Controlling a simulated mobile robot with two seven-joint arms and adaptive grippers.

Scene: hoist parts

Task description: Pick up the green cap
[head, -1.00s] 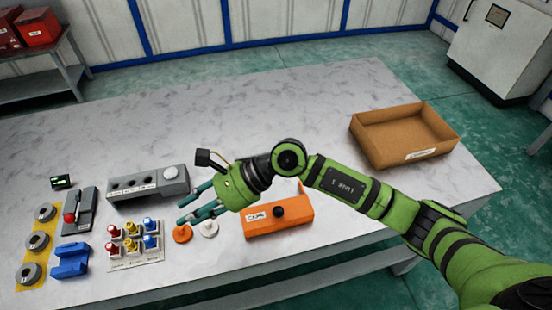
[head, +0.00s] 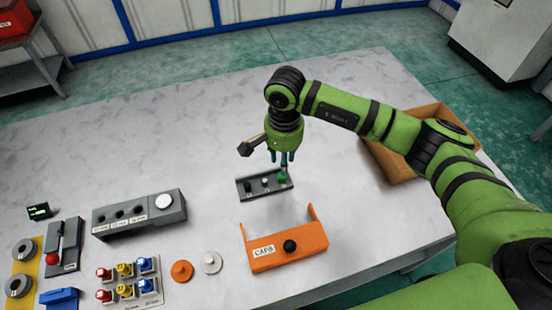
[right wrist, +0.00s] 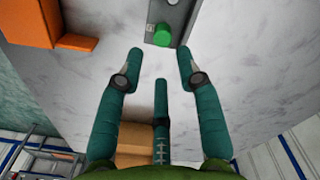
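The green cap (head: 283,177) sits at the right end of a small dark grey rack (head: 262,193), beside a white piece and a black piece. My right gripper (head: 283,158) points down just above the green cap. In the right wrist view the cap (right wrist: 162,36) shows beyond the fingertips, and the three teal fingers (right wrist: 160,62) are spread apart with nothing between them. Whether any finger touches the cap is hard to tell. My left gripper is not in view.
An orange CAPS holder (head: 288,255) with a black knob stands in front of the rack. A cardboard box (head: 395,160) is behind my right arm. A grey block (head: 140,215), colored connectors (head: 125,282) and orange and white discs (head: 182,271) lie left. The table behind the rack is clear.

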